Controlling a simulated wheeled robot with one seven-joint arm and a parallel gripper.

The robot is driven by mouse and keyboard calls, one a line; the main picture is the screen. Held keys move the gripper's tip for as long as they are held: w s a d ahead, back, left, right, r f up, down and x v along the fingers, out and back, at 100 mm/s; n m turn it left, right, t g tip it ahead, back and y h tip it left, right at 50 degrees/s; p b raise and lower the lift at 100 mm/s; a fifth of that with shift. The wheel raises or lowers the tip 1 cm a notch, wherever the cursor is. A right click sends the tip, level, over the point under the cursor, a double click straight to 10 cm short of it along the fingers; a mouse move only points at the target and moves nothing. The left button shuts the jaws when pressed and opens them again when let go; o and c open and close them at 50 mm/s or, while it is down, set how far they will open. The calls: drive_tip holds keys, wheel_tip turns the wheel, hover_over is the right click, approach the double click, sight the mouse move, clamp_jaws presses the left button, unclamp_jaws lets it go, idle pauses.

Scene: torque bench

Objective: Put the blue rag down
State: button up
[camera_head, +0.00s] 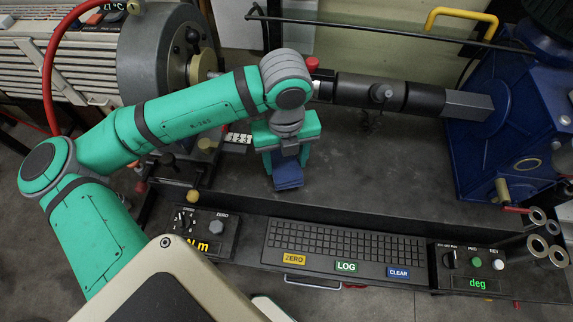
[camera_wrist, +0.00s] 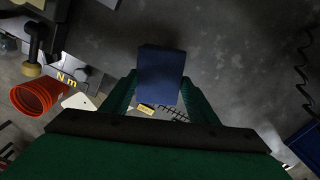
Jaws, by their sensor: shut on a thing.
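The blue rag (camera_head: 288,175) is a small dark blue folded block in the head view. My gripper (camera_head: 285,157) is shut on it, pointing down over the dark bench top (camera_head: 365,180). In the wrist view the rag (camera_wrist: 161,72) stands out between the two green fingers of my gripper (camera_wrist: 158,90). The rag's lower edge shows against the bench surface. I cannot tell whether it touches the bench or hangs just above it.
A keyboard panel (camera_head: 345,243) with ZERO, LOG and CLEAR keys lies along the front edge. A N m box (camera_head: 205,230) and a deg box (camera_head: 468,270) flank it. A dark shaft (camera_head: 355,92) runs behind to a blue machine (camera_head: 520,120). Bench right of my gripper is clear.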

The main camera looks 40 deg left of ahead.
sight(287, 163)
drive_tip(key=shift+w+f, duration=0.15)
drive_tip(key=shift+f, duration=0.75)
drive_tip(key=shift+w+f, duration=0.15)
drive_tip(key=shift+f, duration=0.75)
drive_tip(key=shift+f, duration=0.1)
drive_tip(key=o, duration=0.9)
drive_tip(key=shift+o, duration=0.2)
wheel_tip(287, 163, up, 12)
drive_tip(key=shift+r, duration=0.1)
